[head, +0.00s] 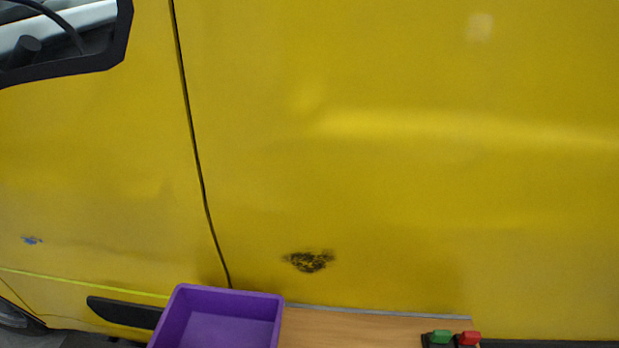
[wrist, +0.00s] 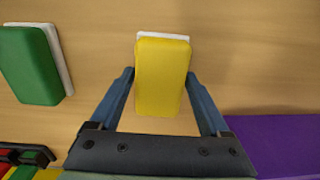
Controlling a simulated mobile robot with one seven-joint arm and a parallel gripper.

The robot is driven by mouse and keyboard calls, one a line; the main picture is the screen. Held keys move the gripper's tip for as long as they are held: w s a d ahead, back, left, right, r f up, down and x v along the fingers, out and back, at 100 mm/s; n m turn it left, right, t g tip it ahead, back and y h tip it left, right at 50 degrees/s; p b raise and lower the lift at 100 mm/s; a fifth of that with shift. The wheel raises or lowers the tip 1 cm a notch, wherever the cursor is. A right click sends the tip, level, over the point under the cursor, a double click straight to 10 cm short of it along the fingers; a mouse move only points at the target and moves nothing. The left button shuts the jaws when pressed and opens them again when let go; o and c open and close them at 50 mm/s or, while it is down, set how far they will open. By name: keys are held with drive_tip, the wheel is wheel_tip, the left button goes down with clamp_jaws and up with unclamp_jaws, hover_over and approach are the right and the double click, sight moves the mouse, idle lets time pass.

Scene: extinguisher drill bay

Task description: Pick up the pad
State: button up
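A yellow pad (wrist: 161,75) with a white backing lies on the wooden table top (wrist: 255,60), in the middle of the wrist view. My gripper (wrist: 160,74) is open, with its two blue fingers on either side of the yellow pad, tips close to its side edges. I cannot tell how high above the table the tips are. A green pad (wrist: 27,66) with a white backing lies apart to the left, cut by the picture edge. Neither pad nor the gripper shows in the head view.
A purple tray (head: 274,318) stands on the table (head: 350,325); it also shows in the wrist view (wrist: 275,140). A black holder (wrist: 42,155) with coloured pieces is at the lower left there. A yellow vehicle side (head: 400,200) with dark marks rises behind the table.

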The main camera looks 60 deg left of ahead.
drive_tip(key=c, duration=0.9)
drive_tip(key=shift+r, duration=0.1)
wheel_tip(320, 180, up, 10)
drive_tip(key=shift+f, duration=0.1)
